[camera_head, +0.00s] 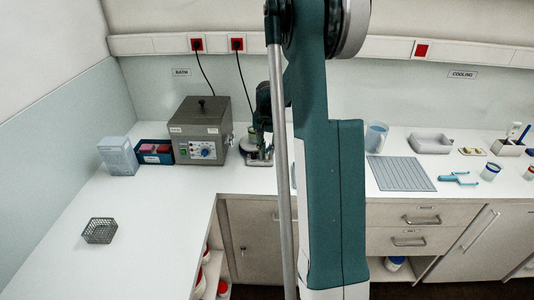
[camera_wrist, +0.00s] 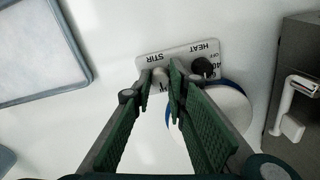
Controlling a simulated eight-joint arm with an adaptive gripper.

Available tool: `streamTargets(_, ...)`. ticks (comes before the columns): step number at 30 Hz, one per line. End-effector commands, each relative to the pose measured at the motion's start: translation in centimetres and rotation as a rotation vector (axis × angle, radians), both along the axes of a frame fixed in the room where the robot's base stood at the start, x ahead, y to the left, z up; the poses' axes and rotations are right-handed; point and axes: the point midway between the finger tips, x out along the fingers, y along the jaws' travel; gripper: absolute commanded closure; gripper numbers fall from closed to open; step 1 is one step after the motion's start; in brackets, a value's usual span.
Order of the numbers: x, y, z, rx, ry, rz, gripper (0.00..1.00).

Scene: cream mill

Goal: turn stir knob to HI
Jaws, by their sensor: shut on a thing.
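In the wrist view the stirrer's control panel (camera_wrist: 183,53) appears upside down, with the words STIR and HEAT on it. The fingers cover much of the stir scale, so I cannot tell which mark the knob points at. In the head view the stirrer (camera_head: 258,158) is on the counter under my gripper, small and partly hidden by my arm.
A grey water bath (camera_head: 200,128) stands close left of the stirrer, with cables running up to wall sockets. A blue rack (camera_head: 153,152) and a wire basket (camera_head: 99,231) are further left. A grey ribbed mat (camera_head: 401,173) lies right of my arm.

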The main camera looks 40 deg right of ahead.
Motion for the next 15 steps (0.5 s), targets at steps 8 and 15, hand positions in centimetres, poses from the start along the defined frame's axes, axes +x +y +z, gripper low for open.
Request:
streamTargets(8, -0.01, 0.02, 0.0, 0.0, 0.0, 0.001, 0.69)
streamTargets(15, 0.0, 0.01, 0.0, 0.0, 0.0, 0.001, 0.69)
